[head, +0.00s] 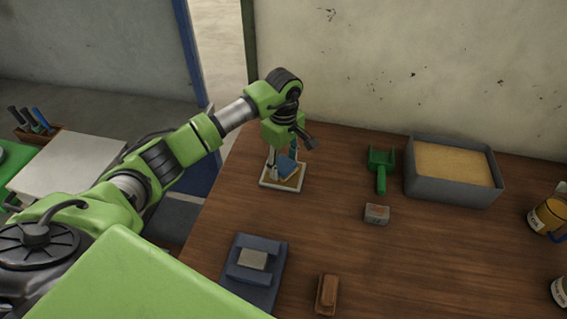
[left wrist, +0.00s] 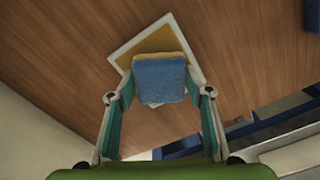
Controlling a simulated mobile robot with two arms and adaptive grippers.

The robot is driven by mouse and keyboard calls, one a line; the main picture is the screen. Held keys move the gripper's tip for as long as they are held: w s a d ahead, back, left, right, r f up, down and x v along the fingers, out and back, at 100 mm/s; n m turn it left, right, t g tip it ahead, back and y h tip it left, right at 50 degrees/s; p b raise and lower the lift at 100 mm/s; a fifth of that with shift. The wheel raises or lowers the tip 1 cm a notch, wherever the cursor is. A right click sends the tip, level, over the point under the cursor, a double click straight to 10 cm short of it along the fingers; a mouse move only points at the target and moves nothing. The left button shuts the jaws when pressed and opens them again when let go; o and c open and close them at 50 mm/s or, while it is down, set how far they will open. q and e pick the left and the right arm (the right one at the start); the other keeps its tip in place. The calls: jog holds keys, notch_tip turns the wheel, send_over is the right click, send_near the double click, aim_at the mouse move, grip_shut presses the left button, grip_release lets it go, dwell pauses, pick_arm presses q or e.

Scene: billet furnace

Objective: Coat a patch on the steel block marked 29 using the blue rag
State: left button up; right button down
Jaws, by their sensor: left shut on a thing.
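My left gripper (head: 285,163) is shut on the blue rag (head: 287,167), which is folded into a small pad. The rag also shows between the two fingers in the left wrist view (left wrist: 160,80). It is over a shallow white tray (head: 268,185) with a yellow-tan inside; the tray also shows in the left wrist view (left wrist: 135,34). I cannot tell whether the rag touches it. A grey block (head: 253,258) sits in a dark blue fixture (head: 243,283). Another small grey block (head: 376,213) lies on the table. I can read no number on either. My right gripper is not in view.
On the wooden table (head: 330,235) are a green scoop (head: 381,168), a grey bin of sandy material (head: 453,199) and a brown block or brush (head: 327,294). Yellow-banded cups (head: 547,216) stand at the right edge. A wall rises behind. The table's middle is mostly clear.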

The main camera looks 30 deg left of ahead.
aim_at(283, 164)
pick_arm(q)
jog(key=shift+r+p, duration=1.5)
jog(key=shift+r, duration=1.75)
jog(key=shift+d+r, duration=0.1)
jog(key=shift+d, duration=0.05)
jog(key=s+d+r+m+b, duration=0.2)
jog(key=s+d+m, duration=0.2)
jog(key=s+m, duration=0.3)
jog(key=s+d+r+m+b, duration=0.2)
jog(key=s+m, duration=0.6)
jog(key=s, duration=0.4)
jog(key=d+b, duration=0.1)
jog(key=d, duration=0.1)
jog(key=shift+s+d+r, duration=0.2)
jog(key=shift+d+r, duration=0.1)
jog(key=shift+r, duration=0.1)
